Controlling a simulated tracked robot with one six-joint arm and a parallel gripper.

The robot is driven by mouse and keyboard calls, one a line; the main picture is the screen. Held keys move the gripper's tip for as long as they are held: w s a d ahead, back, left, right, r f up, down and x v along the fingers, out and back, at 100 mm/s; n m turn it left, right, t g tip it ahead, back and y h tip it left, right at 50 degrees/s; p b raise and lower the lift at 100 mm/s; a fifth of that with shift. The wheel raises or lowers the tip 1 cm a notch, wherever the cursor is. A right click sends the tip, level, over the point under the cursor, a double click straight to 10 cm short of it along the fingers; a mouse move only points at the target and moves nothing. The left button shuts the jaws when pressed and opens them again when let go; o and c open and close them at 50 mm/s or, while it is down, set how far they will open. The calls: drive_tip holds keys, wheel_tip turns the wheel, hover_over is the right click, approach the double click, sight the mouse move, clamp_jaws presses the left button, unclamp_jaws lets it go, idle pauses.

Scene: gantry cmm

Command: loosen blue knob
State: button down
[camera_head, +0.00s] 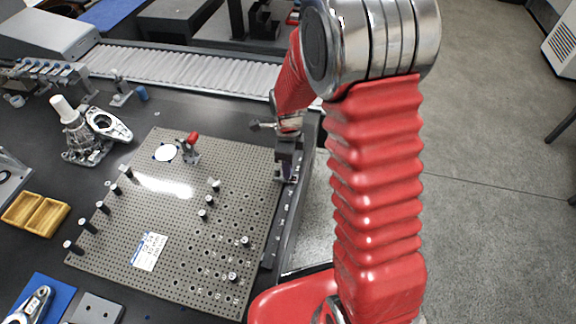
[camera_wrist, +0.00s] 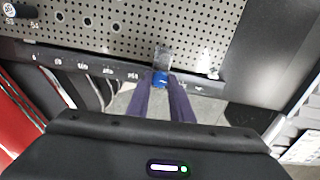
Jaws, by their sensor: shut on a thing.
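The blue knob (camera_wrist: 160,79) shows in the wrist view between my fingertips, at the front edge of the perforated plate (camera_wrist: 215,35). A greyish translucent piece (camera_wrist: 162,58) is just beyond it. My gripper (camera_wrist: 161,80) is shut on the knob, with one dark finger on each side. In the head view my gripper (camera_head: 285,178) reaches down at the right edge of the plate (camera_head: 235,165). I cannot make out the blue knob in the head view.
Several black posts (camera_head: 103,207) and a red-handled clamp (camera_head: 190,143) stand on the plate. A dark rail with markings (camera_head: 290,215) runs along its right edge. Left are a metal casting (camera_head: 75,135) and a yellow tray (camera_head: 50,217).

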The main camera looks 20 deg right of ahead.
drive_tip(key=n, duration=0.4)
drive_tip(key=shift+n, duration=0.3)
drive_tip(key=n, duration=0.4)
drive_tip(key=shift+n, duration=0.3)
drive_tip(key=c, duration=1.6)
unclamp_jaws()
drive_tip(key=shift+o, duration=0.2)
drive_tip(key=shift+r, duration=0.1)
wheel_tip(320, 180, up, 14)
drive_tip(key=shift+f, duration=0.2)
